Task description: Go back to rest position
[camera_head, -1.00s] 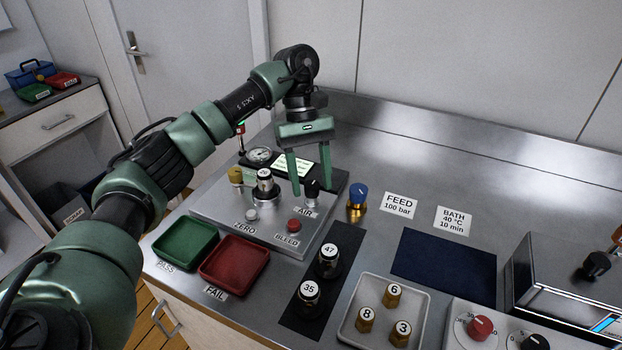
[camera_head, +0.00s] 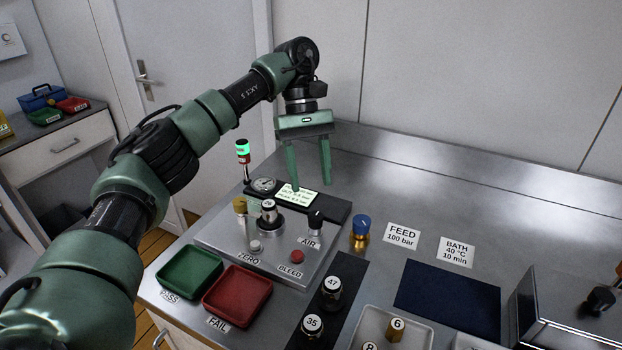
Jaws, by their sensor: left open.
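My left gripper (camera_head: 311,184) is open and empty. It points down above the back of the grey fill panel (camera_head: 265,256), apart from it. The panel carries a round gauge (camera_head: 264,184), a lit display (camera_head: 296,197), a black-topped cylinder (camera_head: 269,211) in a holder, a yellow-topped part (camera_head: 240,205), a black AIR knob (camera_head: 315,222), a ZERO button (camera_head: 255,246) and a red BLEED button (camera_head: 297,257). A signal light (camera_head: 243,150) beside the panel glows green at its top. My right gripper is not in view.
A green PASS tray (camera_head: 189,271) and red FAIL tray (camera_head: 237,296) stand at the front left. A blue-topped brass valve (camera_head: 361,231), cylinders 47 (camera_head: 331,290) and 35 (camera_head: 312,328), a tray (camera_head: 419,340) and a dark blue mat (camera_head: 447,299) lie rightward. The back bench is clear.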

